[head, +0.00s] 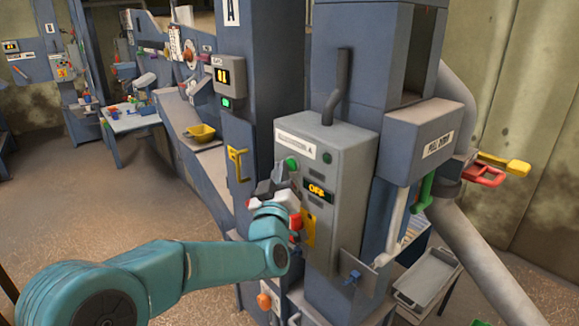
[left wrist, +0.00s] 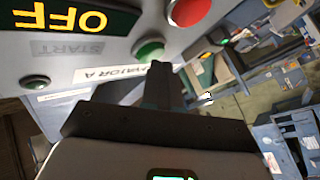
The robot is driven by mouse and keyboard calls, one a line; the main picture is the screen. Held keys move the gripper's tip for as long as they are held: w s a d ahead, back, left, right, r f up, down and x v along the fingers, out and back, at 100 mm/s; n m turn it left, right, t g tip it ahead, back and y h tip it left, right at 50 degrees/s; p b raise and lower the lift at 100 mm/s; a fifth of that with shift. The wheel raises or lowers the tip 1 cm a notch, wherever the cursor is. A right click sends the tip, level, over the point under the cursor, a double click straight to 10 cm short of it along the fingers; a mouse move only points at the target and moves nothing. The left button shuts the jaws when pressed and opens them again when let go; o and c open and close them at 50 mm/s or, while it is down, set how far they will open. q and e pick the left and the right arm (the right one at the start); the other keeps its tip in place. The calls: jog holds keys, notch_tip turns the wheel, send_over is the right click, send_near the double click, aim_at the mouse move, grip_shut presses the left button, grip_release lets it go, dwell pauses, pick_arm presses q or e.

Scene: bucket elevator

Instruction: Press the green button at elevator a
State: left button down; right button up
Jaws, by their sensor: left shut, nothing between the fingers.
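The grey control box (head: 345,170) of elevator A stands on a blue column, with a label ending in "A" and a yellow "OFF" display (head: 318,190). Its green button (head: 291,163) is on the front face, left of the display. In the left wrist view the green button (left wrist: 149,50) sits beside a red button (left wrist: 188,12), with the display (left wrist: 75,18) upside down. My left gripper (head: 280,176) is shut and empty. Its tips (left wrist: 161,70) are right at the green button's edge; I cannot tell whether they touch. My right gripper is not in view.
A dark green lamp (head: 327,158) is on the same box. A yellow handle (head: 237,164) and a yellow bowl (head: 201,133) are to the left. A grey tray (head: 428,278) is low at the right. Open floor (head: 80,200) lies at the left.

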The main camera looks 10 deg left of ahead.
pick_arm(q)
jog(key=shift+w+d, duration=0.25)
dwell(0.6)
jog(key=shift+s+a+b, duration=0.6)
jog(key=shift+s+b, duration=0.15)
jog(key=shift+b, duration=0.35)
jog(key=s+a+b, duration=0.1)
jog(key=s+b, duration=0.1)
jog(key=s+a+b, duration=0.1)
jog(key=s+a, duration=0.1)
jog(key=shift+b, duration=0.4)
